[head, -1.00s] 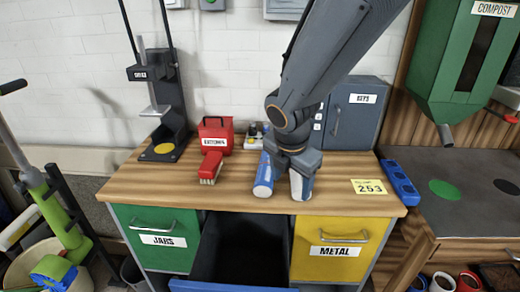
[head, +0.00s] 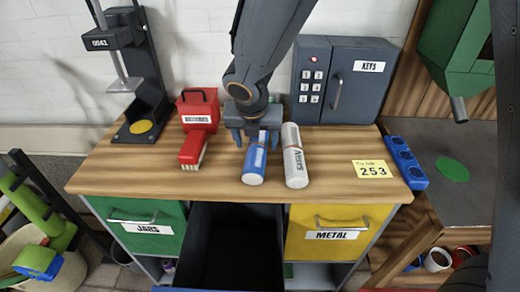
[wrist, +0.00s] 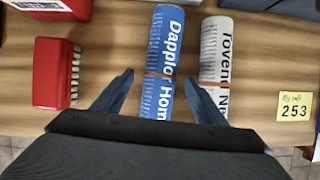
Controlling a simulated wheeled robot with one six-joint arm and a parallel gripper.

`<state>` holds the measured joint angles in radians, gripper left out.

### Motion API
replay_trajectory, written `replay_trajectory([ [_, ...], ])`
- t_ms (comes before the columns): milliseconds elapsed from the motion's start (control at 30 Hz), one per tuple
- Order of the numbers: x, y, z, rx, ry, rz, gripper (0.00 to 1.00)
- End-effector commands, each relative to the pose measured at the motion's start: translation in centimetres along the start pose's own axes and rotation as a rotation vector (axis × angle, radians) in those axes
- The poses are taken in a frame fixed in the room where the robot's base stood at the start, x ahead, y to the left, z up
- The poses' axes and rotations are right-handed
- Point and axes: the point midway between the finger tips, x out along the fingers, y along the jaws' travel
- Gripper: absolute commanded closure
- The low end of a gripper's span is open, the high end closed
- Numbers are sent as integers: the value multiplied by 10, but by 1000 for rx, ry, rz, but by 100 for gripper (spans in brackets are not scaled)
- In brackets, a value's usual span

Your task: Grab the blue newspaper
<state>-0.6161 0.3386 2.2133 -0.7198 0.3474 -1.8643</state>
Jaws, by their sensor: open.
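The blue newspaper (head: 255,160) is rolled up and lies on the wooden worktop, its near end toward the front edge. It also shows in the wrist view (wrist: 165,45), with a brown band around it. My gripper (head: 254,138) is open, with its fingers on either side of the blue roll. In the wrist view my gripper (wrist: 160,95) has one fingertip left of the roll and the other between it and the white newspaper. The white rolled newspaper (head: 295,157) lies just to the right; it also shows in the wrist view (wrist: 215,55).
A red brush (head: 193,150) and red box (head: 198,110) stand left. A grey key safe (head: 357,82) stands behind. A yellow 253 note (head: 373,169) and blue strip (head: 405,165) lie right. An open dark drawer (head: 232,245) is below the front edge.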

Motion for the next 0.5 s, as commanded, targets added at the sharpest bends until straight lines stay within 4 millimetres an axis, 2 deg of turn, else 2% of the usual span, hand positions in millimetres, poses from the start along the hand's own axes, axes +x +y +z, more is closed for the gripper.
replay_trajectory([
  [100,18,0,-1,1,1,-2,34],
  [200,26,-1,-1,2,1,-1,34],
  [467,27,-2,0,5,0,-1,34],
  [500,27,-2,0,6,0,-1,39],
])
